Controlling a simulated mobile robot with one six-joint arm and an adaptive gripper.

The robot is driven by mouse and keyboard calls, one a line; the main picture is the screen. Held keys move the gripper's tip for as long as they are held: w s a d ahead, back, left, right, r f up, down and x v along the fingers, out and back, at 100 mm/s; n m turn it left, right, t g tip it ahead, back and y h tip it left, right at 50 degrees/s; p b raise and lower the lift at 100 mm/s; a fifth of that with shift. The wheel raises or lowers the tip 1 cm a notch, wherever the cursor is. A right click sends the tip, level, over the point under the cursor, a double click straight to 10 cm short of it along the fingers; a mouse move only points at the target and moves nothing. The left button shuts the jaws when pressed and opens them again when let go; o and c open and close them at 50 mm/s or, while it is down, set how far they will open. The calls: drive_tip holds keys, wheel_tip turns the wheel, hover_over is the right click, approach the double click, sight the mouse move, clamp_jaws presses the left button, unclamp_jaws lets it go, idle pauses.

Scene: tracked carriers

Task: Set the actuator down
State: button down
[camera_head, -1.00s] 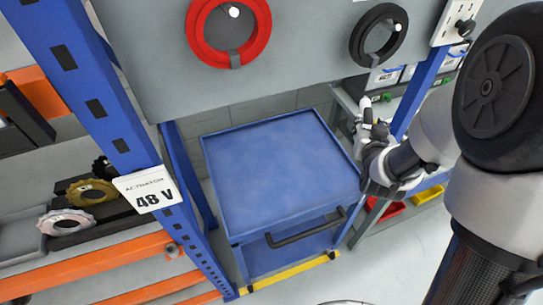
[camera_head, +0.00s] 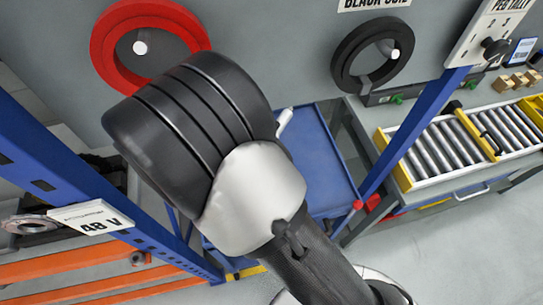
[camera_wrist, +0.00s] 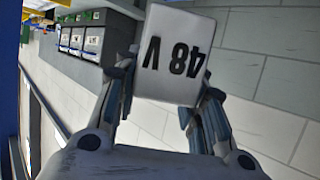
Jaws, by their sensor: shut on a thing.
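My gripper (camera_wrist: 166,88) shows in the wrist view. Its two fingers are shut on a white block (camera_wrist: 176,52) with "48 V" printed on it, upside down in this view; I take it for the actuator. The block is held in the air, clear of any surface that I can see. A blue trolley top (camera_head: 326,165) lies partly behind my arm there.
A red ring (camera_head: 111,48) and a black ring (camera_head: 371,54) hang on the grey panel. A roller conveyor (camera_head: 450,146) is at right.

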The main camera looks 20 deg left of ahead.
drive_tip(key=shift+s+a+f+b, duration=0.1)
drive_tip(key=shift+f+b, duration=3)
drive_tip(key=shift+f, duration=6.9)
drive_tip(key=shift+f, duration=0.1)
drive_tip(key=shift+f, duration=0.15)
drive_tip(key=c, duration=1)
unclamp_jaws()
drive_tip(key=shift+s, duration=0.1)
drive_tip(key=shift+c, duration=0.2)
